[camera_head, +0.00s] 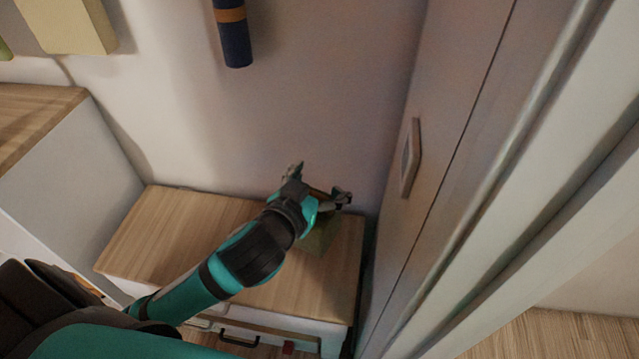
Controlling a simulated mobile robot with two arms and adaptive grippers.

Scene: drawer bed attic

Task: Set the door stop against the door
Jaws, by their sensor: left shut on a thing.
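My left gripper (318,186) is over the back right part of a low wooden cabinet top, near the wall. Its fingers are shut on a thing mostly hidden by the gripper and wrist. An olive-green block-like thing (320,238) shows just below the gripper, and seems to be what it holds. I cannot tell if it is the door stop. A tall pale door-like panel (450,130) with a small rectangular handle plate (410,158) stands right of the gripper, apart from it. My right gripper is not in view.
The wooden cabinet top (180,235) is clear on its left. A taller wood-topped unit (35,115) stands left. A dark blue cylinder (234,40) is high at the wall.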

